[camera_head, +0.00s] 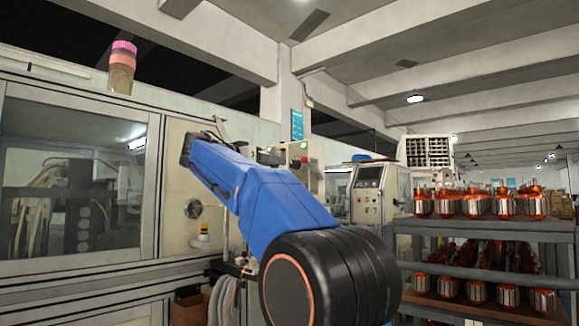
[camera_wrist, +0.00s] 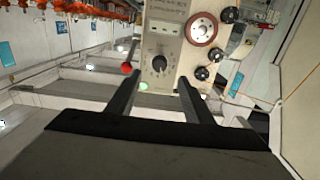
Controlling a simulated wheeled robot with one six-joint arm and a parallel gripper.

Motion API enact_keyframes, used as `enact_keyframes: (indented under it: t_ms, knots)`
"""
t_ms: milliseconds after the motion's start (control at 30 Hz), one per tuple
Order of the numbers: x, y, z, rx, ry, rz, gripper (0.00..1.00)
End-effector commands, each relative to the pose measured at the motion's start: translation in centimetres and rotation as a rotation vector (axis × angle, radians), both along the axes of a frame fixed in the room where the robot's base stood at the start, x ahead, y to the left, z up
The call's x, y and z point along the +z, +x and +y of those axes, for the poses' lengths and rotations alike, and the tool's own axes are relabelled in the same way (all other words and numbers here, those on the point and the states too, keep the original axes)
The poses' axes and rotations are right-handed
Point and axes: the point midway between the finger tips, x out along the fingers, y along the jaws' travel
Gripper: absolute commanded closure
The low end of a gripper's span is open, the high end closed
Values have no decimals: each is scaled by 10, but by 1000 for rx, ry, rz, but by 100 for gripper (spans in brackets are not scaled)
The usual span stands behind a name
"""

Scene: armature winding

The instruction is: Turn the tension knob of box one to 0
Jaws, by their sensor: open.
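In the wrist view a black tension knob (camera_wrist: 159,63) sits on the pale face of a control box (camera_wrist: 166,22). Its scale is too small to read. My gripper (camera_wrist: 159,85) is open, with its two dark fingers apart on either side of the knob in the picture. I cannot tell how far the fingertips are from the panel. A red button (camera_wrist: 126,68) and a green button (camera_wrist: 143,86) show near the left finger.
A round disc (camera_wrist: 202,29) and several black rollers (camera_wrist: 201,74) stand right of the box in the wrist view. In the head view a large cabinet with a window (camera_head: 75,170) fills the left, and a rack (camera_head: 480,228) of copper armatures stands right.

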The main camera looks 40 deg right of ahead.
Motion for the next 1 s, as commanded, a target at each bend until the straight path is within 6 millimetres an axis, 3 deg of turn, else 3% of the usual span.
enact_keyframes:
  t_ms: [300, 600, 1000]
  knots:
    - [-1, 4, -50, -4, 1, 0, 53]
    - [-1, 7, -87, -2, 1, 0, 53]
    - [0, 8, -97, 0, 1, 0, 53]
